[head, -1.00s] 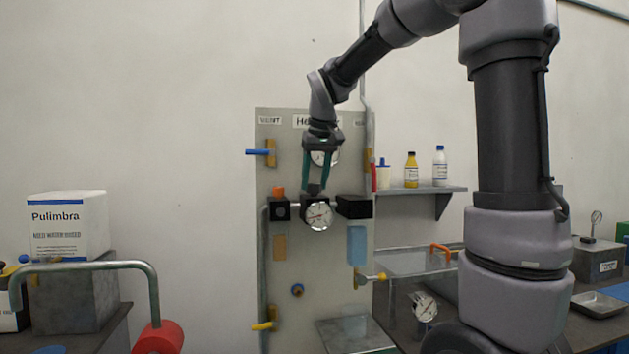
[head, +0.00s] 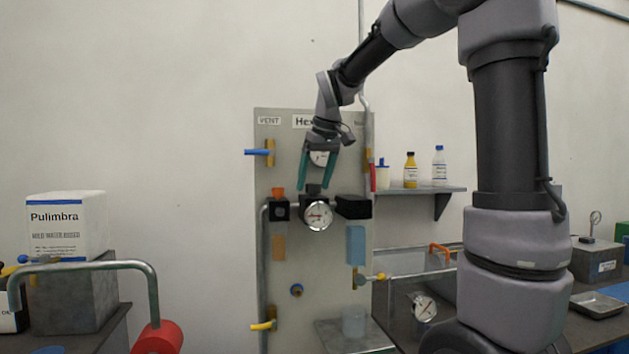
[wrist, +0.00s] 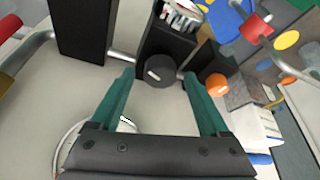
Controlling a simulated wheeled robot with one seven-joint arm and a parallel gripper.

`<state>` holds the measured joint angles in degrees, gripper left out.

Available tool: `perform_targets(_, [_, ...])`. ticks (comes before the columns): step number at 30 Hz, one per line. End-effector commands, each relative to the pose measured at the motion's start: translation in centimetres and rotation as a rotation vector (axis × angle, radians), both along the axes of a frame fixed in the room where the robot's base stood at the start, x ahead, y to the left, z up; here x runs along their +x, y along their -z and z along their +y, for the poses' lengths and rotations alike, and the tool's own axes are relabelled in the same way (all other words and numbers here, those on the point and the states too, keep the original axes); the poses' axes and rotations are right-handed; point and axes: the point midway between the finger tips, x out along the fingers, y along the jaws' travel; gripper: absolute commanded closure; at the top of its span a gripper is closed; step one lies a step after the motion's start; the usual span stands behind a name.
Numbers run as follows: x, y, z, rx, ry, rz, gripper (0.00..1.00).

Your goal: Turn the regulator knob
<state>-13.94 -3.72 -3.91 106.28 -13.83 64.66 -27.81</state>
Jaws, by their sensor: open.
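The regulator knob (head: 313,189) is a small black cap on top of the black regulator body, above a round white gauge (head: 318,215) on the grey panel. In the wrist view the knob (wrist: 158,71) is a dark disc with a short white mark on its face. My gripper (head: 315,186) points down over it with its green fingers spread. In the wrist view my gripper (wrist: 159,77) has one fingertip on each side of the knob, with gaps to both. I cannot tell how far the tips stand above it.
An orange cap (head: 277,191) on a black block (head: 280,210) sits left of the knob, and a larger black block (head: 353,206) sits right. Another gauge (head: 319,158) is behind my fingers. A blue-handled valve (head: 259,152) sticks out at upper left.

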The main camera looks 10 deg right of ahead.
Motion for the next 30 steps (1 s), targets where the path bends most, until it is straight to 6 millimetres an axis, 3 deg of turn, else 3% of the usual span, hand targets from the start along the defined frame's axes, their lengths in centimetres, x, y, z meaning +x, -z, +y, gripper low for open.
perform_targets(5, [-0.3, -0.8, -0.1, 0.001, 0.001, -0.001, 0.21])
perform_targets(15, [-2.6, -6.8, -0.9, 0.000, 0.001, -0.003, 0.21])
perform_targets(21, [-3.6, -9.3, -1.3, 0.000, 0.000, -0.002, 0.21])
perform_targets(30, [-3.9, -10.0, -1.3, 0.000, 0.001, 0.001, 0.21])
